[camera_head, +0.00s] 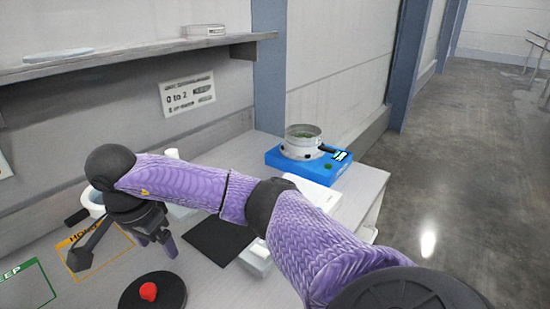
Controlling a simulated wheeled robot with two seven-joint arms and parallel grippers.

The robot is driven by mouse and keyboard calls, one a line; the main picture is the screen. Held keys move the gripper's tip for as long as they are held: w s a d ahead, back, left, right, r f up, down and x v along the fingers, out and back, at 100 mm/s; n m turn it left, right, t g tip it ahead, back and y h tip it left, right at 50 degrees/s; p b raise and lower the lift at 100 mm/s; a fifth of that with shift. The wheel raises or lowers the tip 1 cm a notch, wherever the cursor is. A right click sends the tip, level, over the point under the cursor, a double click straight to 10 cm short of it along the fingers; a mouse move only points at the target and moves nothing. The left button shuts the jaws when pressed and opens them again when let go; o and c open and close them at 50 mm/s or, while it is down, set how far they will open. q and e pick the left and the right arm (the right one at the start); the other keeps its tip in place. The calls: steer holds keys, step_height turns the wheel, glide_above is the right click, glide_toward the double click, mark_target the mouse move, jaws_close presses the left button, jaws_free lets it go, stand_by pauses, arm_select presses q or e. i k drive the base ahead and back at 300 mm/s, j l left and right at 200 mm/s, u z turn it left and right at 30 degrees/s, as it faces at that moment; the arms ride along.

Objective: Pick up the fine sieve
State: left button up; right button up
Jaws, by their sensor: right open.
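My right gripper (127,246) hangs over the left part of the bench, open, with its fingers pointing down and nothing seen between them. A pale round vessel with a dark handle (91,201) stands just behind and left of it, partly hidden by the gripper. I cannot tell for sure which round piece is the fine sieve. My left gripper is not in view.
A black disc with a red knob (148,292) lies at the front. A dark mat (217,243) and a white box (256,262) lie beside my right arm. An orange-outlined area (112,256) is marked under the gripper. A shelf (140,55) runs above, holding flat round items.

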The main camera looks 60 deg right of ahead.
mark_target(300, 129)
steer(key=z, duration=2.15)
